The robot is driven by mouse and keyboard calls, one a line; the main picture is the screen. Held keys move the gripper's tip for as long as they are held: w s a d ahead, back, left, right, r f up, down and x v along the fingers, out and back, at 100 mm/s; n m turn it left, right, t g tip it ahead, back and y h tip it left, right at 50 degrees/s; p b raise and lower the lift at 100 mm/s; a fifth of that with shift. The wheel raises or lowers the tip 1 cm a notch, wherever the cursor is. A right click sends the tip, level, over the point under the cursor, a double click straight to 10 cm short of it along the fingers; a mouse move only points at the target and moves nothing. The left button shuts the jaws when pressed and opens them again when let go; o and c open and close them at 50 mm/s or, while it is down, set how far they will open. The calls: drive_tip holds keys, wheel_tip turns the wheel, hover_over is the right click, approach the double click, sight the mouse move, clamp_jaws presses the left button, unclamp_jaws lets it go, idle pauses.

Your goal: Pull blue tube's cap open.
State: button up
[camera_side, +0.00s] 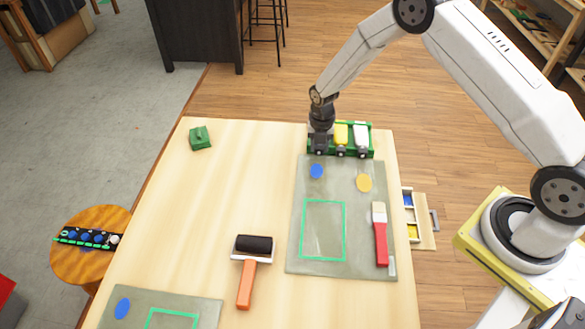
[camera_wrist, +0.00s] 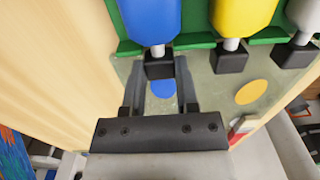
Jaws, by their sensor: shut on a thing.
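The blue tube (camera_wrist: 150,20) lies in the green rack in the wrist view, with a pale neck and a square black cap (camera_wrist: 158,69) at its near end. My gripper (camera_wrist: 161,66) has a finger on each side of this cap and is shut on it. The cap is still at the end of the neck. In the side view my gripper (camera_side: 320,143) is at the left end of the green rack (camera_side: 370,136), and it hides most of the blue tube.
A yellow tube (camera_side: 341,134) and a white tube (camera_side: 361,136) sit beside it in the rack, both black-capped. A grey mat (camera_side: 299,225) in front bears blue and yellow spots and a red-handled brush (camera_side: 380,235). A roller (camera_side: 246,275) and green block (camera_side: 200,138) lie leftward; the table between is clear.

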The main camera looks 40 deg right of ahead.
drive_tip(key=shift+s+a+r, duration=0.1)
drive_tip(key=shift+s+a, duration=0.45)
idle(1.1)
drive_tip(key=o, duration=0.6)
drive_tip(key=shift+o, duration=0.2)
drive_tip(key=shift+r, duration=0.1)
wheel_tip(320, 180, up, 7)
idle(0.6)
idle(0.4)
